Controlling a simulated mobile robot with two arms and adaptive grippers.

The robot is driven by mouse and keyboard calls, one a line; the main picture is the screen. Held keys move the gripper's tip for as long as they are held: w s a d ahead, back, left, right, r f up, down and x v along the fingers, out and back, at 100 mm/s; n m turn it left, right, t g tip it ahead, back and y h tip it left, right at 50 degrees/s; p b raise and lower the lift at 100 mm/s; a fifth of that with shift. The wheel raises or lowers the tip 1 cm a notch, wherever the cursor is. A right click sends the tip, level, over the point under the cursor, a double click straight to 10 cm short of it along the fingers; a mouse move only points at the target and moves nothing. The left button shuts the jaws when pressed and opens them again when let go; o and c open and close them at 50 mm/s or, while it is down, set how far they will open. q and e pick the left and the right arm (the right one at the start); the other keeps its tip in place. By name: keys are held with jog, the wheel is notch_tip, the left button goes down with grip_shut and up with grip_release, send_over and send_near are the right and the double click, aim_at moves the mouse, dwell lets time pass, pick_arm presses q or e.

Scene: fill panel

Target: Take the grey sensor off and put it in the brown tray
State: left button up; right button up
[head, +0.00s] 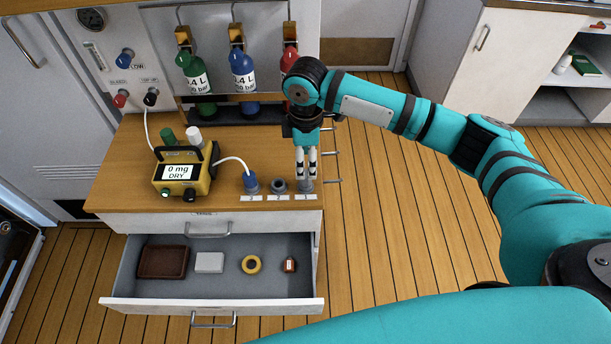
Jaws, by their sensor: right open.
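The brown tray (146,272) lies in the open drawer, at its left end, and looks empty. My right gripper (306,176) points straight down over the right end of the counter's front row, with its fingers apart. A small grey piece (306,187) sits at the fingertips; it is partly hidden, and I cannot tell whether the fingers touch it. A darker grey round fitting (278,185) stands to its left. A blue connector (251,183) with a white cable stands further left. I cannot tell for certain which grey piece is the sensor. My left gripper is out of view.
A yellow meter (182,180) reading "0 mg DRY" stands on the wooden counter (125,185). Green (195,75), blue (243,73) and red (289,58) bottles hang behind.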

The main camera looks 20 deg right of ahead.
aim_at(306, 179)
jog(key=shift+s+a+f+p, duration=0.1)
jog(key=shift+f+p, duration=0.2)
jog(key=shift+f, duration=1.1)
jog(key=shift+s+a+f+p, duration=0.1)
jog(key=shift+f+p, duration=0.15)
jog(key=shift+f, duration=1.1)
jog(key=shift+c, duration=0.4)
jog(key=c, duration=1)
jog(key=shift+r, duration=0.1)
jog(key=shift+c, duration=0.2)
